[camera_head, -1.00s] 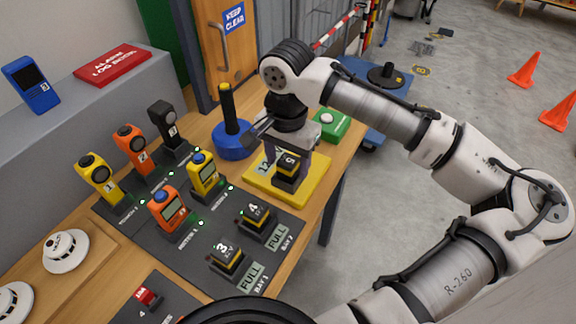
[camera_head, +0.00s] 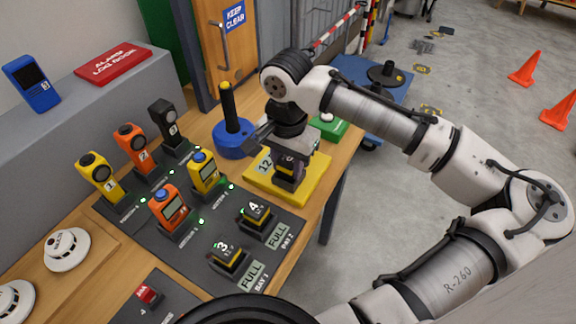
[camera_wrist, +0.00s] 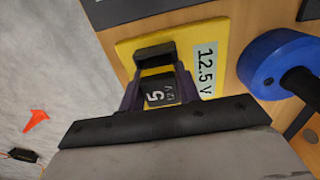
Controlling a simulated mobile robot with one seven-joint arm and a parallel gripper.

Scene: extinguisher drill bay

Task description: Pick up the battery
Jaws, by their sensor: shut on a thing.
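The battery (camera_wrist: 160,91), dark with a white 5 on its top, sits at the yellow pad (camera_wrist: 133,46) labelled 12.5 V. My gripper (camera_head: 288,178) is over the pad in the head view and points down. In the wrist view my gripper (camera_wrist: 160,90) has its two fingers on opposite sides of the battery, shut on it. In the head view my gripper hides most of the battery. I cannot tell whether the battery is touching the pad or slightly above it. Two other batteries, 3 (camera_head: 230,256) and 4 (camera_head: 256,214), sit in bays marked FULL.
A blue round base with a black post (camera_head: 231,135) stands just left of my gripper. A green box (camera_head: 329,128) is behind it. Yellow and orange handheld meters (camera_head: 206,176) stand on the dark mat to the left. The table's right edge is close to the pad.

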